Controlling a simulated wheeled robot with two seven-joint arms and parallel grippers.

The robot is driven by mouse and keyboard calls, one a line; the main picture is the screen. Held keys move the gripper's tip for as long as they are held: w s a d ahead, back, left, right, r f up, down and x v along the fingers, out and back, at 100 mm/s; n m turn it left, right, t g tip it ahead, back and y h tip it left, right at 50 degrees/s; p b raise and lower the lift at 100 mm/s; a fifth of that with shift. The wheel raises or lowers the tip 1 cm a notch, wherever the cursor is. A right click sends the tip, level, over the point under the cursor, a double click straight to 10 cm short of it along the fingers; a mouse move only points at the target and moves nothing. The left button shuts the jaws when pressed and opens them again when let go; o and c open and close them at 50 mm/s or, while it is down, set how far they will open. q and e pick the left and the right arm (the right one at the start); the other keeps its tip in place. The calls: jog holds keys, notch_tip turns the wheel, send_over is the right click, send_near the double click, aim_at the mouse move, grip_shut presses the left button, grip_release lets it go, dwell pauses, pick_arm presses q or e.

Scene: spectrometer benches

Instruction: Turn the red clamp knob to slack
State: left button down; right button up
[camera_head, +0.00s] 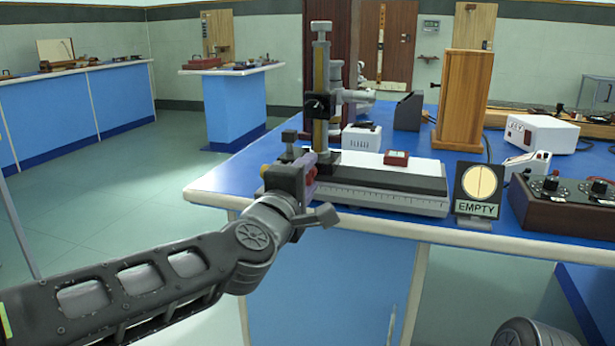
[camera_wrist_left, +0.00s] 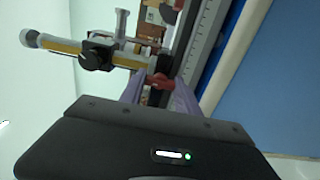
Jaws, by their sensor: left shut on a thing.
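The red clamp knob (camera_wrist_left: 160,80) shows in the left wrist view between the purple fingertips of my left gripper (camera_wrist_left: 159,92), which is shut on it. In the head view my left gripper (camera_head: 308,170) is at the left end of the spectrometer bench's grey base (camera_head: 390,190), and it hides most of the knob. A brass and grey upright post (camera_head: 321,70) with a black clamp block (camera_head: 319,105) rises behind the gripper. The post also shows in the left wrist view (camera_wrist_left: 62,45), lying sideways in the picture. My right gripper is not in view.
A red-topped small box (camera_head: 396,158) sits on the base. A dial sign reading EMPTY (camera_head: 478,190) stands to its right. A wooden box (camera_head: 463,100), white instruments (camera_head: 540,133) and a dark control box (camera_head: 565,203) fill the blue table's right side. Open floor lies left.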

pick_arm(q)
jog(key=c, duration=0.9)
grip_release()
jog(key=p+v, duration=0.1)
jog(key=v, duration=0.6)
jog(key=shift+s+a, duration=0.15)
jog(key=shift+s, duration=0.2)
